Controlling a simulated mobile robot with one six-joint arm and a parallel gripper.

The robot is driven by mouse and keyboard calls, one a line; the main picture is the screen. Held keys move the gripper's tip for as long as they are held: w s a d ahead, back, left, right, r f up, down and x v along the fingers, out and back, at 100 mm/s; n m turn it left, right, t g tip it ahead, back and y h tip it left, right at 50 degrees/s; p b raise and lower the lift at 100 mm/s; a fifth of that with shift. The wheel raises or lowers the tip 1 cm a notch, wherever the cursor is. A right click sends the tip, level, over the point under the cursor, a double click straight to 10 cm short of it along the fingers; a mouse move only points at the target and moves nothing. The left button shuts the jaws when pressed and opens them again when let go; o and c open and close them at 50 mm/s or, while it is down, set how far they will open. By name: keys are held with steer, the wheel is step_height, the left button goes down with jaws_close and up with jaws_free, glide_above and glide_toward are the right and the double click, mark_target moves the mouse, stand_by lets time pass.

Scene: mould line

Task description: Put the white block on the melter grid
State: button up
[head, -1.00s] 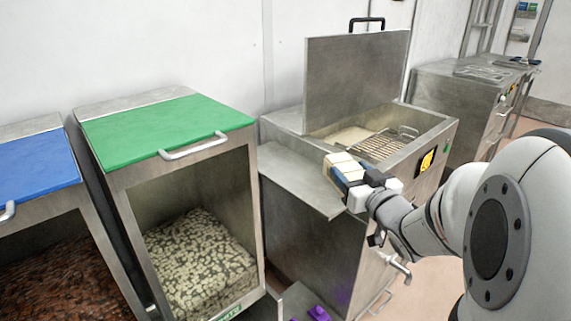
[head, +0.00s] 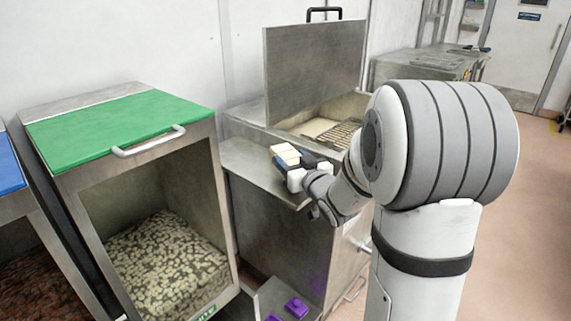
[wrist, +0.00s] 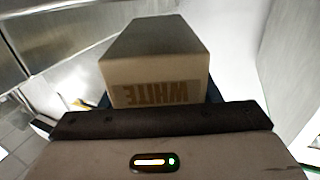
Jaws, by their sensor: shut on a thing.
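The white block (head: 286,154) is cream coloured and sits in my gripper (head: 290,165), which is shut on it. In the wrist view the block (wrist: 155,65) shows a label reading WHITE, upside down. My gripper holds it over the steel side shelf in front of the melter. The melter (head: 255,112) stands open, its lid (head: 315,65) raised upright. The melter grid (head: 340,134) is a wire rack inside the tank, behind and right of the block. My arm hides the grid's right part.
A bin with a green lid (head: 105,128) and pale pieces (head: 165,260) stands left. A blue-lidded bin (head: 8,170) is at the far left edge. The steel shelf (head: 250,165) lies below the gripper. Purple items (head: 290,308) sit low in front. Another steel unit (head: 425,68) stands behind right.

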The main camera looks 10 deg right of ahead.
steer(key=shift+w+a+f, duration=0.2)
steer(key=shift+w+f, duration=0.4)
steer(key=shift+w, duration=0.3)
steer(key=shift+w+a+f, duration=0.2)
steer(key=shift+w+f, duration=0.4)
steer(key=shift+w, duration=0.25)
steer(key=shift+r, duration=0.1)
steer(key=shift+s, duration=0.1)
steer(key=shift+b, duration=0.4)
steer(key=o, duration=0.9)
steer(key=shift+f, duration=0.3)
steer(key=o, duration=0.5)
steer(key=shift+r, duration=0.1)
